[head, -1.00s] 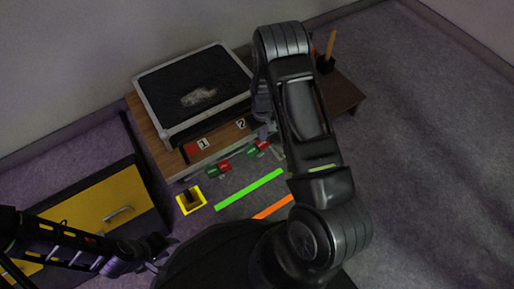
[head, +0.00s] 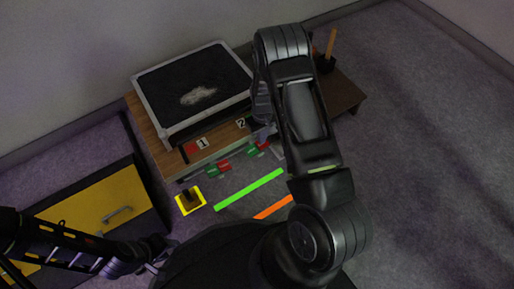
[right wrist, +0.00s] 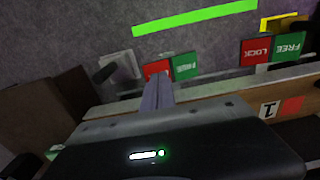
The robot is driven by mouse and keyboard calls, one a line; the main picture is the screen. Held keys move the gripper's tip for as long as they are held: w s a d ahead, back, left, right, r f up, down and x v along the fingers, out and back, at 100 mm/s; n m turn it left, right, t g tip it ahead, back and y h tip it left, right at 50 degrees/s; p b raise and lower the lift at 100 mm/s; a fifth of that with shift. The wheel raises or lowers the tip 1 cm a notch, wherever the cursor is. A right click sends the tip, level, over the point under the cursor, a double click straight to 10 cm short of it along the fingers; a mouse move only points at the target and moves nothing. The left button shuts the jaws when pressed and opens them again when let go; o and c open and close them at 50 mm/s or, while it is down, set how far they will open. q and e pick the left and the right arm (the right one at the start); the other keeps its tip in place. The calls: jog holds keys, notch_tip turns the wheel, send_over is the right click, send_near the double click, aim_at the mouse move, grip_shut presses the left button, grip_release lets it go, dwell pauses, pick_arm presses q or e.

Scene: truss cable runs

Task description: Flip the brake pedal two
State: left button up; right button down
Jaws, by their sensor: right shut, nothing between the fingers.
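Station two has a label 2 (head: 241,123) on the wooden bench edge, with a red and green tag pair (head: 258,149) below it. In the right wrist view its red tag (right wrist: 157,69) and green tag (right wrist: 185,66) lie just beyond my fingers. A grey plate with a dark knob (right wrist: 121,66) lies left of them; I cannot tell whether it is the pedal. My right gripper (head: 264,134) is shut and empty at the bench edge by station two; its fingers show in the wrist view (right wrist: 157,88). My left gripper (head: 157,262) is low at left, apart from the bench, its jaws unclear.
The wooden bench (head: 345,98) carries a grey-framed black tray (head: 195,85). Station one has a label 1 (head: 202,143) and LOCK (right wrist: 255,51) and FREE (right wrist: 289,45) tags. A yellow-framed block (head: 190,199), green strip (head: 249,189) and yellow cabinet (head: 105,212) are nearby. Floor at right is clear.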

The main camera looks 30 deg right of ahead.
jog(key=shift+f+b, duration=0.8)
jog(key=shift+f, duration=0.25)
jog(key=shift+r, duration=0.1)
dwell(0.3)
jog(key=shift+r+p, duration=2.65)
jog(key=shift+r, duration=0.8)
